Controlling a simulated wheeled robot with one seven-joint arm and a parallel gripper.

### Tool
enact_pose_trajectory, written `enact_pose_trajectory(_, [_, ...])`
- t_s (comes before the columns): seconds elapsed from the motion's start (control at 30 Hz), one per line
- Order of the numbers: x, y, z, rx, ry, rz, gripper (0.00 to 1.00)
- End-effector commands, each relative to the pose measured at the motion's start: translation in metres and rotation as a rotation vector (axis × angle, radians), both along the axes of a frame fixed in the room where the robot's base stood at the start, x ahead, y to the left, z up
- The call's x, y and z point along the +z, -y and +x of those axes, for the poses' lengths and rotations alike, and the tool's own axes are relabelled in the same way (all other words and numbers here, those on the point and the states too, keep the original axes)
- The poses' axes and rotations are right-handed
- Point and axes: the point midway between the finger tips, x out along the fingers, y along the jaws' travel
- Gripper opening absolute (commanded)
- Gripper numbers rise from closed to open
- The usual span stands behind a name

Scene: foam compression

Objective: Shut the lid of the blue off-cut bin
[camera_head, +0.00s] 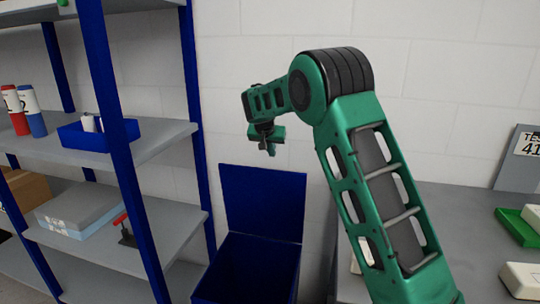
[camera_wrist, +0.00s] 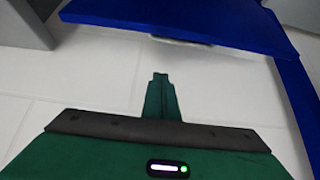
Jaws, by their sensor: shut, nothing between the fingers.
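The blue off-cut bin (camera_head: 245,268) stands on the floor between the shelf rack and the grey worktop. Its blue lid (camera_head: 263,203) is open, standing nearly upright at the back of the bin near the wall. My gripper (camera_head: 270,150) is above the lid's top edge in the head view, pointing down, apart from the lid in the picture. Its fingers are shut and empty; their tips also show in the wrist view (camera_wrist: 160,78). Blue surfaces fill the top and right of the wrist view; I cannot tell which parts they are. The bin's lower part is cut off.
A shelf rack with blue posts (camera_head: 112,100) stands close on the left, holding a blue tray (camera_head: 95,140), red and blue containers and a red-handled tool (camera_head: 123,230). A grey worktop (camera_head: 465,230) on the right carries a green tray (camera_head: 515,226) and pale blocks. The white wall is behind.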

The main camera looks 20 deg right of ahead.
Motion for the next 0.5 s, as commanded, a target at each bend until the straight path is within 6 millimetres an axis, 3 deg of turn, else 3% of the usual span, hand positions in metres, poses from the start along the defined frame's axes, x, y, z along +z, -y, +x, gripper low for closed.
enact_pose_trajectory(0.43, [-0.06, 0.032, 0.037, -0.008, -0.002, -0.001, 0.0])
enact_pose_trajectory(0.5, [-0.062, 0.025, 0.029, -0.006, -0.002, 0.0, 0.0])
